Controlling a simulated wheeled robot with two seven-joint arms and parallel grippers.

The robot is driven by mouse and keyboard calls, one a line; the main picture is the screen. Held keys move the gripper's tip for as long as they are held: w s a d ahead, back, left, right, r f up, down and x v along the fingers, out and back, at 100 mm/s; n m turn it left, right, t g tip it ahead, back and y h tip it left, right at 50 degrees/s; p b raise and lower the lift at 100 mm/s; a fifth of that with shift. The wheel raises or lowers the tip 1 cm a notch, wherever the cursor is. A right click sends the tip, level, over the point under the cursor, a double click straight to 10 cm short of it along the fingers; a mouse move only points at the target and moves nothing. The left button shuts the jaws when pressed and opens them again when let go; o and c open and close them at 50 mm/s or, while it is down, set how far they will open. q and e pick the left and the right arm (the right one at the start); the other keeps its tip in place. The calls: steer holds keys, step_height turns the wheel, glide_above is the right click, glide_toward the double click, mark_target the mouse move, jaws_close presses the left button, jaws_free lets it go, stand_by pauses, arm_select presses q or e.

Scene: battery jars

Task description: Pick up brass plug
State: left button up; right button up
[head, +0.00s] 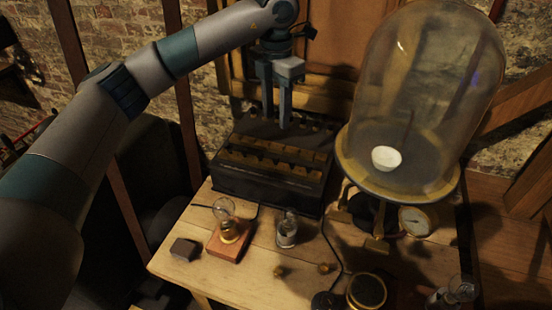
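Two small brass pieces lie on the wooden table, one at its front middle (279,271) and one to the right of it (325,267). They look like plugs, but I cannot tell which is the brass plug meant. My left gripper (277,120) points down over the dark battery box (268,187) at the back of the table, well behind both pieces. A gap shows between its fingers, and I see nothing held. I cannot tell whether its fingertips touch the box. My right gripper is not in view.
A large glass bell jar (425,85) stands at the right on a brass-rimmed base. A bulb on a wooden block (228,245), a small glass jar (287,232), a gauge (416,222) and a round brass-topped item (367,291) crowd the table (250,288). A dark cable crosses it.

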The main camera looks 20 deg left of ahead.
arm_select(q)
step_height(320, 180, down, 2)
steer(key=p, duration=0.3)
glide_above(276, 157)
step_height(276, 157, down, 7)
steer(key=shift+r, duration=0.15)
steer(key=shift+f, duration=0.35)
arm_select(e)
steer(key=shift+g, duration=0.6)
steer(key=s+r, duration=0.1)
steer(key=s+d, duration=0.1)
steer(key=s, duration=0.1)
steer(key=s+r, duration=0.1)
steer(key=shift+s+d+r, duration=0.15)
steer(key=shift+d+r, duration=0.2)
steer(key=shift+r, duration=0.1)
arm_select(q)
steer(key=shift+f+p, duration=0.85)
steer(key=shift+p, duration=0.3)
step_height(276, 157, down, 2)
steer(key=shift+f+p, duration=0.1)
steer(key=shift+p, duration=0.45)
steer(key=shift+f, duration=0.65)
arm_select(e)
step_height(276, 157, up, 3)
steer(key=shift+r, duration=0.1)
arm_select(q)
steer(key=shift+c, duration=0.6)
